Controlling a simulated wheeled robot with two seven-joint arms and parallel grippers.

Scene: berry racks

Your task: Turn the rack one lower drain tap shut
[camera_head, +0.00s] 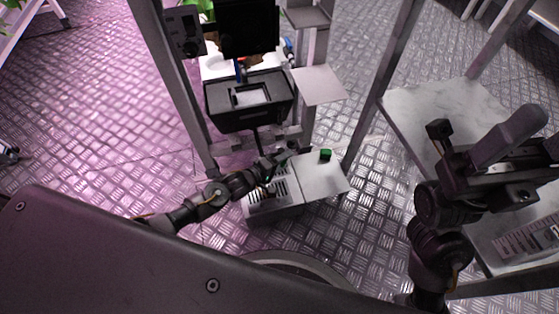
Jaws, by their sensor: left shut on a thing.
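A black tank (222,115) with a light opening on top sits on the grey metal rack frame. A thin dark drain pipe (257,139) runs down from it. My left gripper (280,161) is just below this pipe, above a grey vented box. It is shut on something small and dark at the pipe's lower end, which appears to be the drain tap. The fingers hide most of the tap, so its handle angle cannot be read. My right gripper (440,130) is raised at the right, away from the tank, and its jaw opening is unclear.
The vented box (282,213) stands on the floor below. Beside it is a pale plate (322,184) with a small green block (325,155). Rack posts (180,90) stand close to my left arm. A marbled shelf (425,115) is at the right. Open metal floor (90,120) lies left.

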